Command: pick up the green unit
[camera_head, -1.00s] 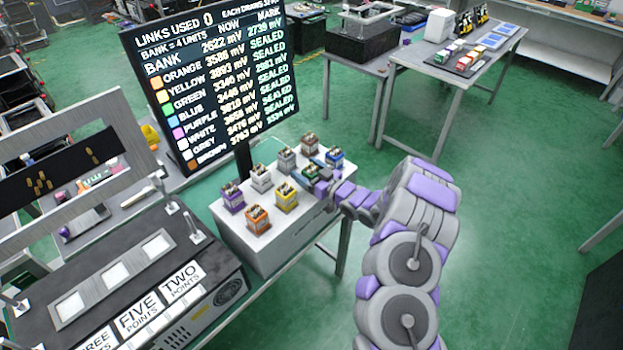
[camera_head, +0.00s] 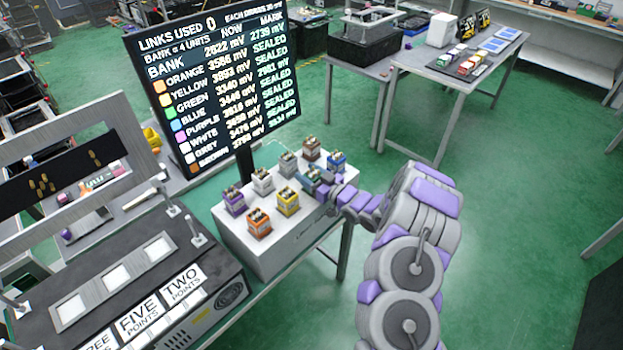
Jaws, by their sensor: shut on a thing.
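The green unit (camera_head: 310,173) is a small box with a dark, terminal-studded top, on the right side of the white block in the head view. My gripper (camera_head: 314,179) reaches it from the right and is shut on it. The fingers hide most of the green unit, and I cannot tell whether its base is clear of the block.
The white block (camera_head: 285,244) also bears the blue unit (camera_head: 337,161), brown unit (camera_head: 311,148), grey unit (camera_head: 288,163), yellow unit (camera_head: 288,201) and others close by. A readout screen (camera_head: 215,75) stands behind on a post. Floor at right is open.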

